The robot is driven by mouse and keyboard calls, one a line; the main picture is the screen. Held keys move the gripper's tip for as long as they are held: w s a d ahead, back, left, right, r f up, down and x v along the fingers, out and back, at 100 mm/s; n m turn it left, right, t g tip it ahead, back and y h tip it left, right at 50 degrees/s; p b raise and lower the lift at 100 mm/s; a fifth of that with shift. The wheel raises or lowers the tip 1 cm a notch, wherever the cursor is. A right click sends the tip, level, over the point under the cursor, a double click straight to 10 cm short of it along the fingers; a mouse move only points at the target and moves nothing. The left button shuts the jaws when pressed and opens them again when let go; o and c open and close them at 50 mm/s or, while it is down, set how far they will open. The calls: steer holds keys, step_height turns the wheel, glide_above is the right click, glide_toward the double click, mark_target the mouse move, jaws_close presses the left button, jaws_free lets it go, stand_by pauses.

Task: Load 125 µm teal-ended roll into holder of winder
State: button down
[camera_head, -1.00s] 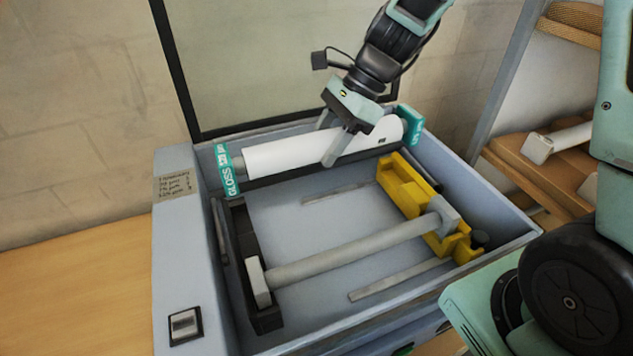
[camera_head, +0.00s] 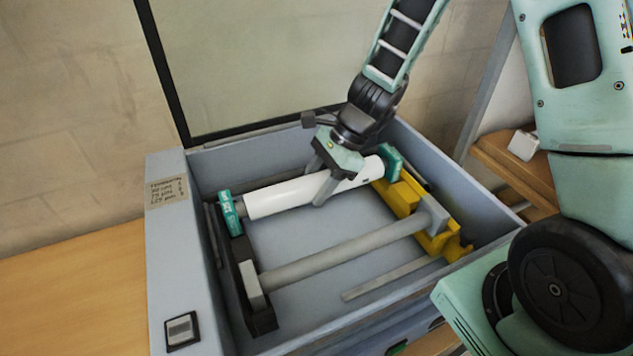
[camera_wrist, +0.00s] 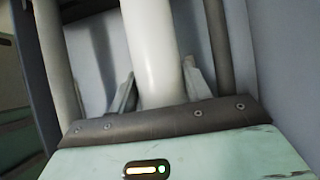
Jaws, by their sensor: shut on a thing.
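The teal-ended roll (camera_head: 290,198) is white with a teal cap at each end, and lies across the rear part of the winder's tray. My gripper (camera_head: 322,188) is shut around the roll's middle from above; in the wrist view its two fingers flank the white roll (camera_wrist: 152,60). The roll's left cap (camera_head: 229,214) is by the top of the black left holder block (camera_head: 242,262). Its right cap is beside the yellow right holder (camera_head: 399,198). I cannot tell whether the roll's ends are seated.
A bare grey roller with pale square ends (camera_head: 340,248) lies across the front of the holder. The grey winder walls (camera_head: 172,260) surround the work area. A clear panel stands behind. A wooden shelf (camera_head: 510,170) is at right.

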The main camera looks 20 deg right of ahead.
steer(key=shift+f+b, duration=0.45)
steer(key=shift+f, duration=0.15)
steer(key=c, duration=0.7)
jaws_free()
steer(key=shift+o, duration=0.2)
